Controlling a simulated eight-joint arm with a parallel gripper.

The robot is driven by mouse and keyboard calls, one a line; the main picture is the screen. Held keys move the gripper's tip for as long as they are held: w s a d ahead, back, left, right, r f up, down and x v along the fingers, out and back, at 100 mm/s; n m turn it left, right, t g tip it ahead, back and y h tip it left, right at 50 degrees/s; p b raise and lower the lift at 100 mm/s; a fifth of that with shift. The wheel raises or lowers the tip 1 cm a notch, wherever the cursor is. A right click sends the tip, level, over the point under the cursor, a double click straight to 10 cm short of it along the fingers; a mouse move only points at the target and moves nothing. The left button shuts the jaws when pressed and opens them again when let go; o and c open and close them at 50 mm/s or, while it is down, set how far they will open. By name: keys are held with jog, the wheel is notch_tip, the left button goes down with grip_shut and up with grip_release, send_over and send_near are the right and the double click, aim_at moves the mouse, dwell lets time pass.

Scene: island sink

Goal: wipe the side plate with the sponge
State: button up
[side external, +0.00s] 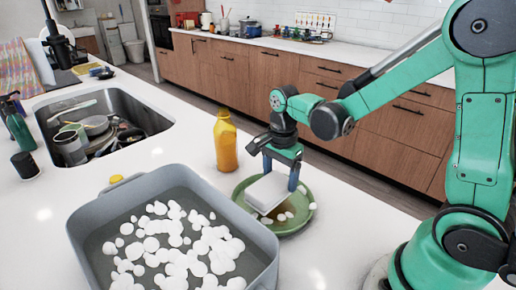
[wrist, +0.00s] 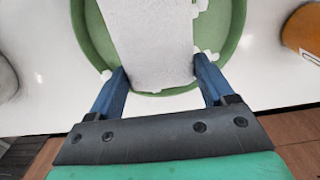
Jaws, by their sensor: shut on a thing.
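A green side plate (side external: 296,225) lies on the white counter to the right of the grey tub. My gripper (side external: 279,178) is above the plate, pointing down, shut on a white block-shaped sponge (side external: 268,193). The sponge is over the plate; I cannot tell whether it presses on it. Small white foam blobs and a brownish patch show on the plate beside the sponge. In the wrist view, the blue fingers of my gripper (wrist: 163,88) sit on either side of the sponge (wrist: 150,45), and the plate's rim (wrist: 95,35) curves around them. The sponge hides the plate's middle.
A grey tub (side external: 88,223) of water with white foam stands left of the plate. A yellow bottle (side external: 225,145) stands behind the plate, close to my gripper. The sink (side external: 150,105) with dishes is at the far left. Counter right of the plate is clear.

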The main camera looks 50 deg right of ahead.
aim_at(268, 186)
jog(key=shift+d, duration=3.1)
jog(key=shift+a, duration=4.85)
jog(key=shift+d, duration=5)
jog(key=shift+a, duration=5.1)
jog(key=shift+r, duration=3.25)
